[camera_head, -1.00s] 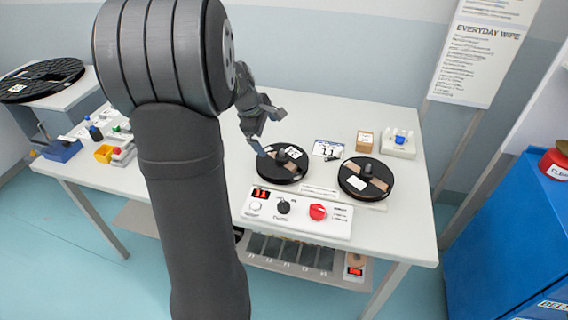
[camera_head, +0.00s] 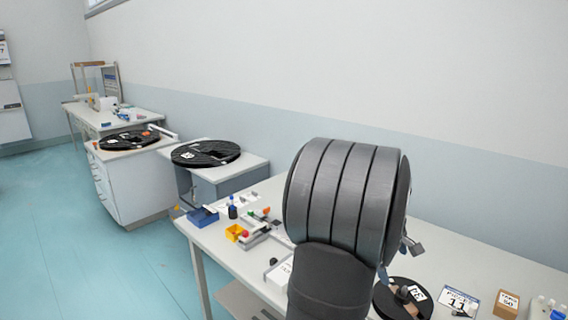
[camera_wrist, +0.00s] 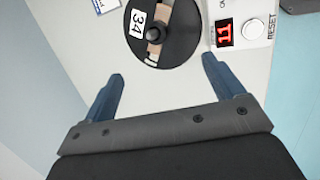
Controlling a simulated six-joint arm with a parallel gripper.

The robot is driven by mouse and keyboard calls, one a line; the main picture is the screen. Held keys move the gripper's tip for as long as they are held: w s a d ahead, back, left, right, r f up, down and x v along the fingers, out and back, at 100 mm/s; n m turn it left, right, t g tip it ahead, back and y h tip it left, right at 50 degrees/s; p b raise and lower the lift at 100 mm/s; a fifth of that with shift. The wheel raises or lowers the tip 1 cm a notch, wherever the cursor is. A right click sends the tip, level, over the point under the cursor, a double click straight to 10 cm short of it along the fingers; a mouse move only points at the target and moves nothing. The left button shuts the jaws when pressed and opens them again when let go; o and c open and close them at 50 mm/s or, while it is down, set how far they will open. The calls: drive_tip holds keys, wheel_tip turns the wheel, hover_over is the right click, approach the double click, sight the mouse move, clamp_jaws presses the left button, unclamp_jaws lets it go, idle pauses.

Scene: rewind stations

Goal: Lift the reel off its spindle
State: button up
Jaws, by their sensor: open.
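A black reel (camera_wrist: 165,30) with a white "34" label and a tan strip lies flat on the white bench in the wrist view. A dark round knob (camera_wrist: 152,33) stands at its centre, where the spindle would be. In the head view the reel (camera_head: 388,304) is at the lower edge, partly cut off. My gripper (camera_wrist: 163,70) is open, its two blue fingers spread below the reel in the wrist view, with nothing between them. The reel appears beyond the fingertips, not held. In the head view my arm hides most of the gripper (camera_head: 411,246).
A control panel with a red "11" display (camera_wrist: 224,33) and RESET button sits beside the reel. A card marked 11 (camera_head: 458,302) and small box (camera_head: 506,304) lie to its right. Large reels (camera_head: 205,153) lie on farther stations.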

sight(402, 291)
drive_tip(key=shift+c, duration=1.4)
drive_tip(key=w+d+f+n, duration=0.1)
drive_tip(key=d+f+n, duration=0.1)
drive_tip(key=f+n, duration=0.2)
drive_tip(key=d+f+n, duration=0.2)
drive_tip(key=f+n, duration=0.2)
drive_tip(key=f, duration=0.3)
drive_tip(key=w+d+f+n, duration=0.1)
drive_tip(key=d+f+n, duration=0.2)
drive_tip(key=f+n, duration=0.1)
drive_tip(key=shift+w+d+f, duration=0.1)
drive_tip(key=shift+w+f, duration=0.2)
drive_tip(key=shift+f, duration=0.45)
drive_tip(key=shift+c, duration=0.2)
drive_tip(key=c, duration=1.1)
